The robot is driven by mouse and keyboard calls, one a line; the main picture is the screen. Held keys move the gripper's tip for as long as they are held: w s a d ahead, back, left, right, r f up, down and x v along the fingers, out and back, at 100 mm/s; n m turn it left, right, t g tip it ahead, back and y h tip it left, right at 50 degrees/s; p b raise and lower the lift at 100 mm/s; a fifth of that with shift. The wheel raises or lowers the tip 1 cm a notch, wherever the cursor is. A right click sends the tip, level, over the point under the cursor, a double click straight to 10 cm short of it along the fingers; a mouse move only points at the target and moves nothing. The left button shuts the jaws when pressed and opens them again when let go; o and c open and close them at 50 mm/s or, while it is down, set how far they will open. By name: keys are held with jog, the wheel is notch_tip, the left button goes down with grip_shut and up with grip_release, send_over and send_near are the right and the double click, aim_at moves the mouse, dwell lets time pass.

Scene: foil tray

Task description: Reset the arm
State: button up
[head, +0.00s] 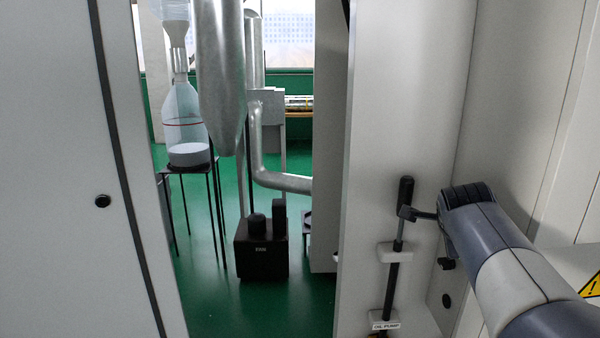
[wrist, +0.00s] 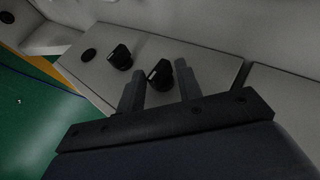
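My gripper (head: 426,238) is at the right of the head view, in front of the recess between two pale panels. The lever's rod runs down through white brackets, with a label reading "OIL PUMP" (head: 385,325) near the bottom.
A pale panel (head: 70,170) stands close on the left, and a pale wall (head: 520,100) on the right. Beyond the gap are a black box (head: 261,250), a glass vessel (head: 184,125) on a stand, and metal ducts (head: 222,70). Green floor (head: 210,310) shows between.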

jog(key=shift+w+r+n+g+p, duration=0.2)
jog(key=shift+g+p, duration=0.7)
jog(key=shift+p, duration=1.9)
jog(key=shift+w+r+n+g+p, duration=0.2)
jog(key=shift+g+p, duration=0.7)
jog(key=shift+p, duration=1.9)
jog(key=shift+f+g+p, duration=0.15)
jog(key=shift+g+p, duration=0.35)
jog(key=shift+p, duration=1.05)
jog(key=shift+s+f, duration=0.1)
jog(key=shift+s, duration=0.05)
